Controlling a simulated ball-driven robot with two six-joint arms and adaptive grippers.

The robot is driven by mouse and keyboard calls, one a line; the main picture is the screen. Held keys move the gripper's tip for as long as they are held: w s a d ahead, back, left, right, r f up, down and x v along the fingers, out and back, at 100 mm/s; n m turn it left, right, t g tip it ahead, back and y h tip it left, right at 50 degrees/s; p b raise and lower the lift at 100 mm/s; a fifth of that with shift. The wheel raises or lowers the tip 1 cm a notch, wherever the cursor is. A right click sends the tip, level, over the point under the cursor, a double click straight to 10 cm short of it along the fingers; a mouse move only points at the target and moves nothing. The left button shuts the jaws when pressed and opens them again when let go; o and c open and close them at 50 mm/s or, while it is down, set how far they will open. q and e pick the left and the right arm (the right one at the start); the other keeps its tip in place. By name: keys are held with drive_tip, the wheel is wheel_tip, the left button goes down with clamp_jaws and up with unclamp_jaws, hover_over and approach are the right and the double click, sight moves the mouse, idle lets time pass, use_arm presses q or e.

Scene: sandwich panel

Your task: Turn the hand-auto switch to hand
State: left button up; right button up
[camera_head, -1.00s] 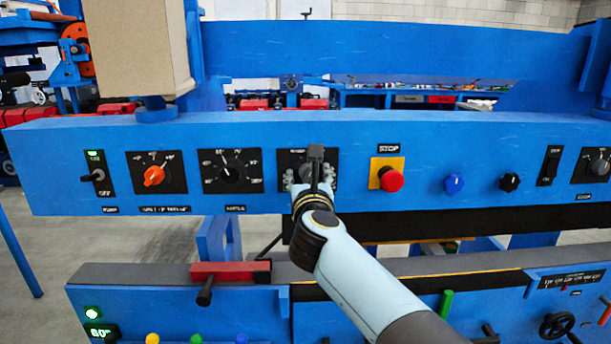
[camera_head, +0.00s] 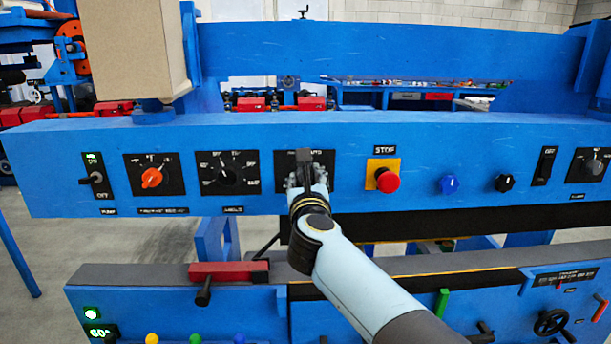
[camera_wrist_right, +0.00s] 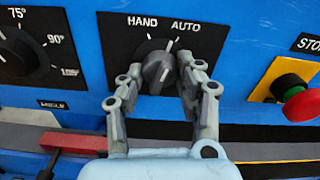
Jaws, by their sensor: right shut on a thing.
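The hand-auto switch is a dark grey knob (camera_wrist_right: 157,70) on a black plate (camera_wrist_right: 118,58) in the right wrist view. HAND is printed at its upper left and AUTO at its upper right. A white mark shows on the upper right of the knob; its exact setting is hard to tell. My right gripper (camera_wrist_right: 158,82) has one finger on each side of the knob and is shut on it. In the head view my right gripper (camera_head: 307,180) covers most of the switch, with the black plate (camera_head: 283,158) showing around it. My left gripper is not in view.
A red stop button (camera_head: 387,181) on a yellow plate sits right of the switch. A black angle dial (camera_head: 228,174) and an orange knob (camera_head: 152,177) sit to its left.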

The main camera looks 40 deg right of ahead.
drive_tip(key=n+p, duration=0.2)
drive_tip(key=n, duration=0.1)
drive_tip(key=shift+r, duration=0.15)
drive_tip(key=n+p, duration=0.3)
drive_tip(key=n, duration=0.2)
drive_tip(key=shift+p, duration=0.3)
idle(0.3)
drive_tip(key=o, duration=1.1)
drive_tip(key=shift+o, duration=0.2)
drive_tip(key=v, duration=1.2)
drive_tip(key=shift+s+d, duration=0.1)
